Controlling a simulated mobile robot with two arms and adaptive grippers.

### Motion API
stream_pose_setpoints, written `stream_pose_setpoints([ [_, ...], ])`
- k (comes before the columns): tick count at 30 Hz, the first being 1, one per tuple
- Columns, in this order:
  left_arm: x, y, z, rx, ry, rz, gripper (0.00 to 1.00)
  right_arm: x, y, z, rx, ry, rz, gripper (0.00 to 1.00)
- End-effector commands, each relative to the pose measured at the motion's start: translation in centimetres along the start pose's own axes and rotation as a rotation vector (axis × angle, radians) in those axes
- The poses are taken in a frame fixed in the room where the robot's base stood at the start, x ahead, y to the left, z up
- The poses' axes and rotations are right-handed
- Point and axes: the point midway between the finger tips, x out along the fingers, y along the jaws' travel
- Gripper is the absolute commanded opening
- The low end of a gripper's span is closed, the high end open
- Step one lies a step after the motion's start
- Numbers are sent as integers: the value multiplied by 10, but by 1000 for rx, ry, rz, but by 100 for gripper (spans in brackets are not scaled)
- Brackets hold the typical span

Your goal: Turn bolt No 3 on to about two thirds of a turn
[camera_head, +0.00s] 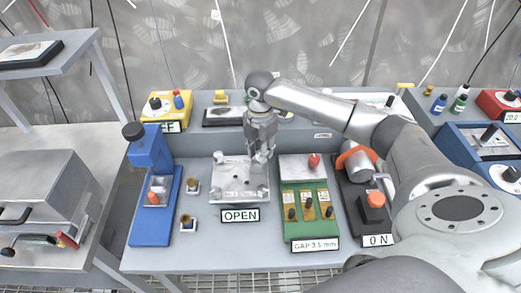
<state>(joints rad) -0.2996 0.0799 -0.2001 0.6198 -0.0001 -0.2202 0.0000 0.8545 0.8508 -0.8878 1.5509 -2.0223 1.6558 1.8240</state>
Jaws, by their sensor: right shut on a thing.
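A pale metal plate (228,192) with several small bolts and holes lies on the grey bench, with an OPEN sign (240,215) at its front edge. My right gripper (261,160) points down at the plate's far right corner and is shut on a bolt there. The fingers hide most of that bolt, and no bolt number can be read at this size. My right arm comes in from the right and reaches over the back of the bench. My left gripper is not in view.
A blue press (150,190) stands left of the plate, with small brass-topped parts (188,222) between. A green box (311,228) labelled GAP 3.5 mm is close on the right, then a black device (371,208) labelled ON. A yellow box (165,107) stands behind.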

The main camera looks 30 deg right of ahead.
Motion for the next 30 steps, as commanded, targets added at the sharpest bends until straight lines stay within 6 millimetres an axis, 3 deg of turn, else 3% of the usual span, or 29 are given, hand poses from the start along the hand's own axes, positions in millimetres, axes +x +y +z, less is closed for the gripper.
stream_pose_setpoints([
  [8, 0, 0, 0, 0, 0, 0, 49, -1, 1, 0, 0, 0, 2, 3],
  [9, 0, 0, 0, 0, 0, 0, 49, -1, 1, 0, -1, 0, 2, 28],
  [14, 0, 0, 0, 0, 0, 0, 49, -1, 0, 0, -1, 0, 2, 48],
  [24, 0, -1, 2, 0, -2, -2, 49, -2, 0, 0, -2, 0, 1, 49],
  [30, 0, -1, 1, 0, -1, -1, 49, -26, 1, 0, -2, -1, 5, 49],
])
